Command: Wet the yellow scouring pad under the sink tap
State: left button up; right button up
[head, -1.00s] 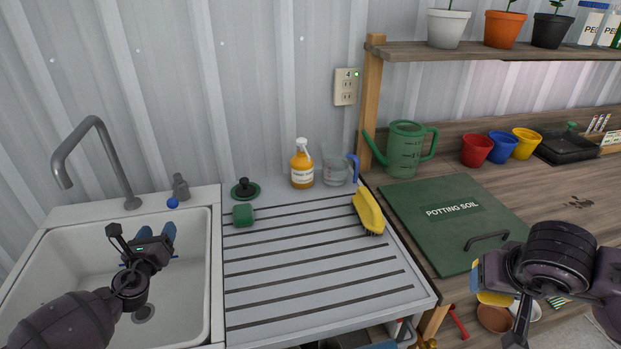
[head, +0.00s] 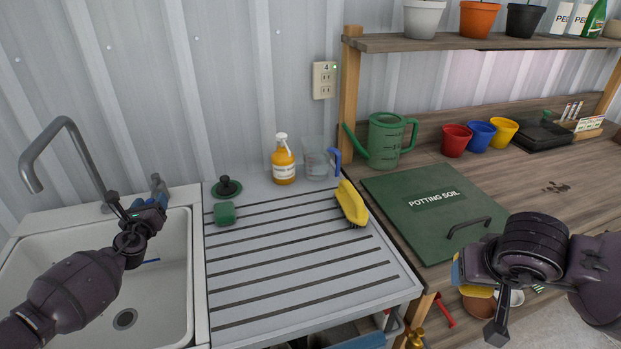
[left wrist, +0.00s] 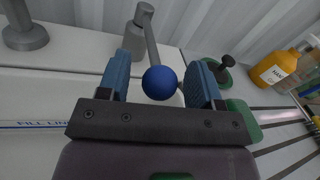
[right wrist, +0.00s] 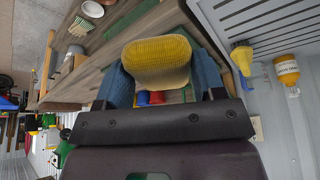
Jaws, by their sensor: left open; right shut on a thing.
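The yellow scouring pad (right wrist: 157,62) is held between the blue fingers of my right gripper (right wrist: 160,75), which is shut on it. In the head view my right gripper (head: 476,288) is at the lower right, in front of the workbench, with the pad mostly hidden. The grey sink tap (head: 62,130) arches over the white sink (head: 165,285). Its lever ends in a blue ball knob (left wrist: 160,82). My left gripper (left wrist: 160,76) is open, with the knob showing between its fingers and gaps on both sides. In the head view my left gripper (head: 150,203) hides the knob.
The ribbed drainboard (head: 290,260) right of the sink holds a green sponge (head: 225,213), a plunger-like stopper (head: 227,187), a soap bottle (head: 283,162), a clear jug (head: 318,165) and a yellow brush (head: 351,203). Its front middle is clear.

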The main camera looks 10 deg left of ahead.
pick_arm(q)
jog(key=shift+c, duration=0.3)
grip_shut()
jog(key=shift+w+d+r+n+g+y+p, duration=0.2)
jog(key=shift+w+d+n+g+y+p, duration=0.15)
jog(key=shift+d+n+y+p, duration=0.5)
pick_arm(e)
notch_tip(320, 180, up, 3)
jog(key=shift+f, duration=0.1)
jog(key=shift+r+p, duration=0.35)
jog(key=shift+p, duration=0.1)
pick_arm(q)
jog(key=shift+w+d+f+g+y, duration=0.1)
jog(key=shift+w+f+g+y, duration=0.1)
jog(key=shift+w+g+y, duration=0.25)
jog(key=shift+s, duration=0.2)
jog(key=shift+o, duration=0.3)
grip_release()
